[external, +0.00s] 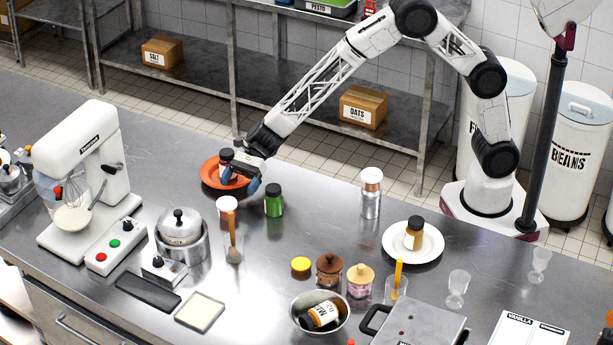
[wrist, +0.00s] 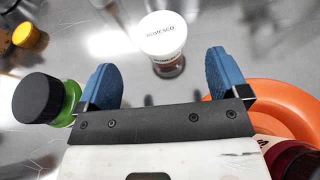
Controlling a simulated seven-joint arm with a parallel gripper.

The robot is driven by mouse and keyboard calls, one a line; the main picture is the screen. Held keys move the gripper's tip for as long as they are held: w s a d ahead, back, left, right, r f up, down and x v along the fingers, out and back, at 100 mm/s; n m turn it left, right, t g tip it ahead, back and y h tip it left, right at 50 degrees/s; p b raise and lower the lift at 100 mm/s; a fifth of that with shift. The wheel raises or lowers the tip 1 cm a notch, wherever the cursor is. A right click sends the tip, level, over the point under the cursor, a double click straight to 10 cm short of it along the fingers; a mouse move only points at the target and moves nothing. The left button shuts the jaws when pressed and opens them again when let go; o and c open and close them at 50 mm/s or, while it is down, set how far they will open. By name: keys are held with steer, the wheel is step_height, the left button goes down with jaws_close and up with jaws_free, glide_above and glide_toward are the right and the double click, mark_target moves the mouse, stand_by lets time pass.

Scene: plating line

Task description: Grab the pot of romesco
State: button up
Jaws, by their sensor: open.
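The pot of romesco (external: 227,208) is a small jar with a white lid, standing on the steel counter just in front of my gripper (external: 240,182). In the wrist view the pot (wrist: 164,38) shows its lid marked ROMESCO, with a reddish body below. My gripper is open and empty; its blue fingers point toward the pot, which appears ahead of the gap between them.
A green jar with a black lid (external: 274,201) stands close to the right of the pot; it also shows in the wrist view (wrist: 38,100). An orange plate (external: 210,180) bearing a dark-lidded jar lies behind. A beaker with a wooden utensil (external: 234,250) stands in front.

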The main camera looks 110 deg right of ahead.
mark_target(230, 199)
steer(key=shift+x, duration=1.3)
steer(key=shift+x, duration=2.6)
steer(key=shift+f, duration=0.15)
steer(key=shift+c, duration=0.4)
steer(key=c, duration=0.8)
steer(key=shift+d+r, duration=0.1)
steer(key=shift+r, duration=4.95)
